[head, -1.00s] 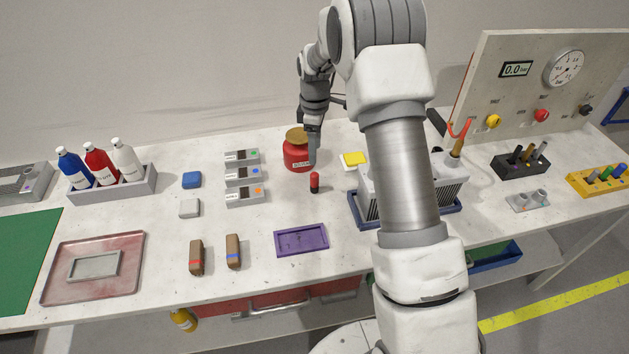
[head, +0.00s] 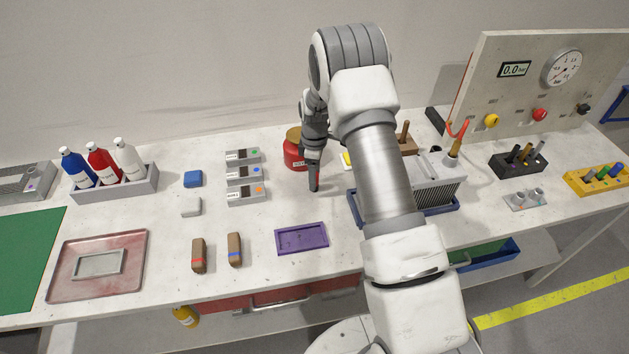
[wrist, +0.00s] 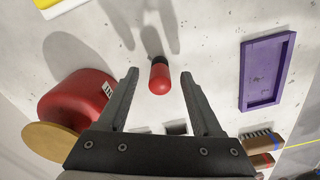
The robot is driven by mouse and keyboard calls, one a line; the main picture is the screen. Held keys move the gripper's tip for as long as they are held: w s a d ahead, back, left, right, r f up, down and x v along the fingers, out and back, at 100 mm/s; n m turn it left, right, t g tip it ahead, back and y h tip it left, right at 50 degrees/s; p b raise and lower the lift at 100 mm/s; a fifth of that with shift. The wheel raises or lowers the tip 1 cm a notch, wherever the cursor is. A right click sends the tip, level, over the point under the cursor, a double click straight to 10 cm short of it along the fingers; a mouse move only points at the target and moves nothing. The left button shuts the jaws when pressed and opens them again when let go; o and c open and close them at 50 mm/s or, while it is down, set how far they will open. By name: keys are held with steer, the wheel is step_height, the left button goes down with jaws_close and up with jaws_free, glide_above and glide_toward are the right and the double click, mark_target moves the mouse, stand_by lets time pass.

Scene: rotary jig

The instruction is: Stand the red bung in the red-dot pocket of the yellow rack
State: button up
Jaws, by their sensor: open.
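The red bung (wrist: 159,77), with a black lower end, stands on the table in the wrist view. My gripper (wrist: 159,74) is open, with one finger on each side of the bung and a gap to it on both sides. In the head view my gripper (head: 314,184) is low over the table and mostly hides the bung. The yellow rack (head: 599,181) is at the far right of the table, with green and blue pieces in it. Its red dot is too small to make out.
A red jar (head: 293,154) stands just behind my gripper, close to the fingers. A purple tray (head: 302,239) lies in front. A grey finned block (head: 437,187), a black holder (head: 517,164) and a grey two-hole block (head: 524,199) stand between my gripper and the rack.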

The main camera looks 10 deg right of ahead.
steer(key=shift+c, duration=0.4)
jaws_close()
steer(key=shift+r, duration=0.1)
